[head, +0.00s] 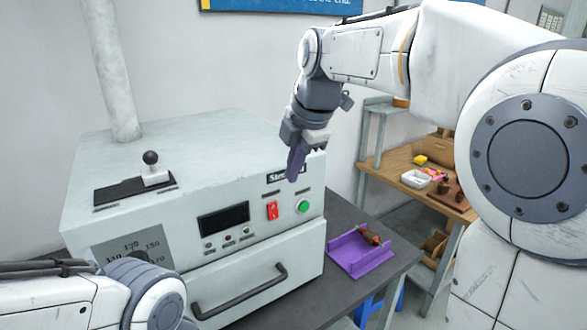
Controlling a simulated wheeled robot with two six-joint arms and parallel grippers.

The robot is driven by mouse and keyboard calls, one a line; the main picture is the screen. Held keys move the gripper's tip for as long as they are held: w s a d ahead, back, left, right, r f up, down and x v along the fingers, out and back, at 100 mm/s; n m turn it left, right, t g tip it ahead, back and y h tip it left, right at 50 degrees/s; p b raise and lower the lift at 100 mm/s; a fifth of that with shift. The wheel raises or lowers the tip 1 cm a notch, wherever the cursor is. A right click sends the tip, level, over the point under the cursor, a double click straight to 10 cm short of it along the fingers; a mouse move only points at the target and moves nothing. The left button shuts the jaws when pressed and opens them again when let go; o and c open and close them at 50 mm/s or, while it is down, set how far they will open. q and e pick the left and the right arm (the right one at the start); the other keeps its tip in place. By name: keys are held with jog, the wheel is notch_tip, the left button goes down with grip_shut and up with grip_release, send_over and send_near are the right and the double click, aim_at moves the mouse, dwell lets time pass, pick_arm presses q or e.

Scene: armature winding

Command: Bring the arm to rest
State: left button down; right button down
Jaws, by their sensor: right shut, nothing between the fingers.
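My right gripper (294,163) hangs from the right arm in front of the upper right part of a grey machine. Its purple fingers point down and are shut with nothing between them. The fingertips are above and left of the machine's green button, and I cannot tell whether they touch the front. My left arm enters at the lower left in front of the machine; its gripper is outside the picture.
The machine (230,165) has a lever (153,170), a red switch (272,211), a green button (303,206) and a drawer handle (240,293). A purple tray (350,262) holding a reddish-brown part (370,235) lies on the dark table (345,216). A wooden bench (400,178) stands behind, right.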

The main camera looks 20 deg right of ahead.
jog(key=shift+s+r, duration=0.1)
jog(key=shift+r, duration=0.2)
jog(key=s+a+f+m+g, duration=0.3)
jog(key=s+a+f+m, duration=0.4)
jog(key=s+a+f, duration=0.5)
jog(key=s+d+f+m, duration=0.1)
jog(key=s+f+m, duration=0.2)
jog(key=s, duration=0.4)
jog(key=s+d+f+m+g, duration=0.1)
jog(key=s+f+m, duration=0.3)
jog(key=s, duration=0.3)
jog(key=shift+s+d+f, duration=0.25)
jog(key=shift+f, duration=0.15)
